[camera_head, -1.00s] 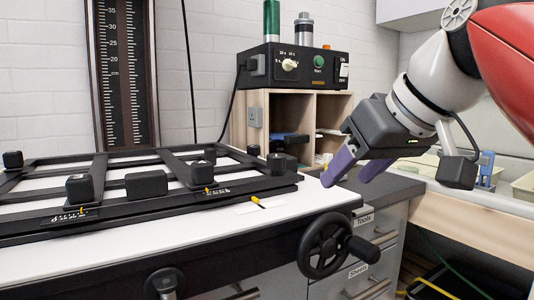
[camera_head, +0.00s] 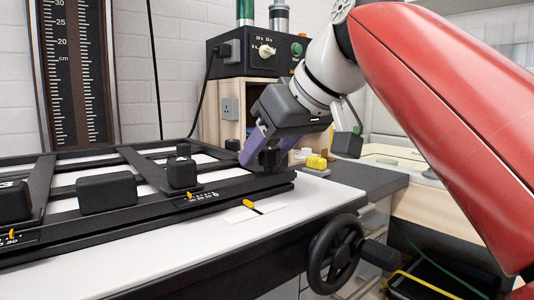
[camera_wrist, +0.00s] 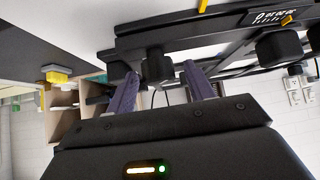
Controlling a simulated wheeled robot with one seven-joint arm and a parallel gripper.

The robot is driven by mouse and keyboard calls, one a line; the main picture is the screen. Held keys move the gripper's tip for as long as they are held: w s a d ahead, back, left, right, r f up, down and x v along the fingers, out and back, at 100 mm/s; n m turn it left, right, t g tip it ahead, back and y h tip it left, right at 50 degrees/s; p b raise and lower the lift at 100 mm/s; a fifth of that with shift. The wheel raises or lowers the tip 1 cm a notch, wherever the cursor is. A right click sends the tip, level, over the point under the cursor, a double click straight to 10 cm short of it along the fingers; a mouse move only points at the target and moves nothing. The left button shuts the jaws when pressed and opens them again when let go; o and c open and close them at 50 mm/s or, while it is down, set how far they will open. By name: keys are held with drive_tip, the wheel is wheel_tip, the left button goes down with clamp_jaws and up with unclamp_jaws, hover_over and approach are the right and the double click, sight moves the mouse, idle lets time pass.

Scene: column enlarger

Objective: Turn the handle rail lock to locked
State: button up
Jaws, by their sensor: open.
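A black knob (camera_head: 269,160), which I take to be the handle rail lock, stands at the right end of the black easel frame (camera_head: 215,200). It has no readable lock mark. My gripper (camera_head: 257,157) is over this end of the frame, tilted down, its purple fingers spread and the knob by their tips. In the wrist view the knob (camera_wrist: 158,66) shows between the two open fingers of my gripper (camera_wrist: 162,74), with a gap on each side. I cannot tell whether either finger touches it.
Black blocks (camera_head: 108,193) and yellow pointers stand along the frame. A black handwheel (camera_head: 338,253) sticks out below the white table edge. A control box (camera_head: 262,50) on a wooden shelf and a yellow item (camera_head: 316,163) lie behind.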

drive_tip(key=shift+w+a+f, duration=0.1)
drive_tip(key=shift+f, duration=0.05)
drive_tip(key=shift+c, duration=0.4)
drive_tip(key=c, duration=0.9)
drive_tip(key=shift+m+t+h+p, duration=0.55)
drive_tip(key=shift+m+t+h, duration=0.35)
drive_tip(key=shift+m+h, duration=1.15)
drive_tip(key=shift+m+y, duration=0.35)
drive_tip(key=o, duration=1)
drive_tip(key=p+v, duration=0.1)
drive_tip(key=v, duration=0.6)
drive_tip(key=shift+s+r, duration=0.3)
